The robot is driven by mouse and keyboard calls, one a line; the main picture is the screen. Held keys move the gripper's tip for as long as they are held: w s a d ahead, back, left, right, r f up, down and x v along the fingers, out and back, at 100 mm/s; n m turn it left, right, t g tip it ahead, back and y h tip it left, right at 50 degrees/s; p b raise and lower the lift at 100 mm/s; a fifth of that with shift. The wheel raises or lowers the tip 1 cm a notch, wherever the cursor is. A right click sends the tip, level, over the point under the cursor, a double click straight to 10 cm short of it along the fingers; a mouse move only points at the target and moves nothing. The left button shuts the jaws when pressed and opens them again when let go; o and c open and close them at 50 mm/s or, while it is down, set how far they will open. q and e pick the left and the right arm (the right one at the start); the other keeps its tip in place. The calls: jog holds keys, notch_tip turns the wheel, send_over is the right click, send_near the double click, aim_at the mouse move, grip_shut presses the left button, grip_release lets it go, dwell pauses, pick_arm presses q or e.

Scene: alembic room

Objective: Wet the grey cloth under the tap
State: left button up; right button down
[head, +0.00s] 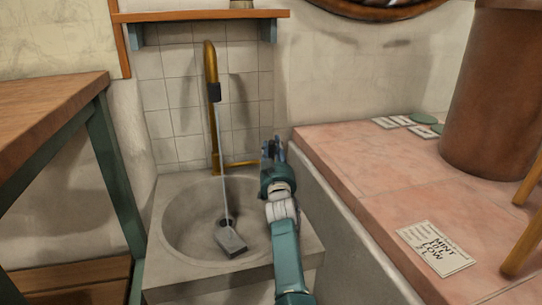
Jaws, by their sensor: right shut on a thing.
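The grey cloth (231,240) lies as a flat, folded-looking block in the front of the round basin (178,230), by the drain. The brass tap (210,130) stands behind the basin with a dark nozzle (214,92). A thin pale stream of water (220,160) runs from the nozzle down to the cloth's upper end. My right gripper (271,150) is at the basin's back right, shut at the end of the tap's brass side lever (240,163). Its fingertips partly hide the grip. My left gripper is out of view.
A pink tiled counter (350,170) on the right carries a large brown cylinder (495,95), a printed card (435,248) and green discs. A wooden table (45,110) stands on the left. A shelf (200,15) hangs above the tap.

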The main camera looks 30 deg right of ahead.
dwell(0.3)
jog(key=c, duration=1.4)
grip_release()
jog(key=shift+o, duration=0.2)
jog(key=v, duration=0.7)
jog(key=shift+s+a, duration=0.2)
jog(key=shift+s, duration=0.05)
jog(key=shift+f, duration=0.1)
